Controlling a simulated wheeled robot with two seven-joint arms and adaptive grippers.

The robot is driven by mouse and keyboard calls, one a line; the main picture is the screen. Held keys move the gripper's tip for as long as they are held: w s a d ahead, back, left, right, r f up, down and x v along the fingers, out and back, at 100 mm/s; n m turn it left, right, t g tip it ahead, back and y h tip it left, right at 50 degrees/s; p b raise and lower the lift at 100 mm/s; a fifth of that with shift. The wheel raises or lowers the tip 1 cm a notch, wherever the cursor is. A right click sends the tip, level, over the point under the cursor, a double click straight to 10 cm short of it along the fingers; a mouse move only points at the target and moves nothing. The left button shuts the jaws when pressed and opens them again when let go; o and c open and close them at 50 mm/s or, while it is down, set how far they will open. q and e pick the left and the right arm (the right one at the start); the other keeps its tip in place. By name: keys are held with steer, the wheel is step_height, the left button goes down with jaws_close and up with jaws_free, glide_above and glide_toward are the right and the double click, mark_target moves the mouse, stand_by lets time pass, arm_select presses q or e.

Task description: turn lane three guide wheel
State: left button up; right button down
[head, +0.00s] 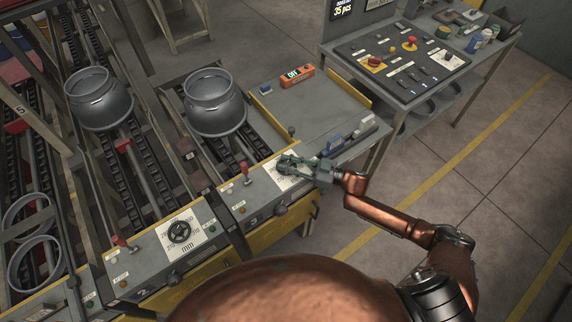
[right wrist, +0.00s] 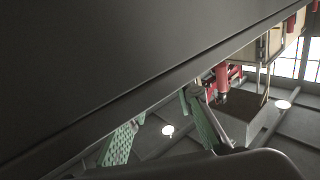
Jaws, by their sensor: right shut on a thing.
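The lane three guide wheel (head: 284,163) sits on a white dial plate (head: 293,176) on the right-hand lane's front panel. My right gripper (head: 292,163) is over the wheel and shut on it, covering most of it. In the right wrist view the green-padded fingers (right wrist: 163,130) stand on either side at a dark surface that fills the upper left; the wheel cannot be made out there. My left gripper is not in view.
Another black handwheel (head: 179,232) is on the neighbouring lane's panel. A red-knobbed lever (head: 245,172) stands just left of my gripper. Grey pots stand on the left lane (head: 99,100) and right lane (head: 214,104). A control table (head: 400,65) is at the upper right.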

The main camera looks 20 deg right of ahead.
steer(key=shift+n+g+y+b, duration=0.7)
steer(key=shift+n+g, duration=0.1)
steer(key=shift+g, duration=0.3)
steer(key=c, duration=1.6)
jaws_free()
steer(key=v, duration=1.2)
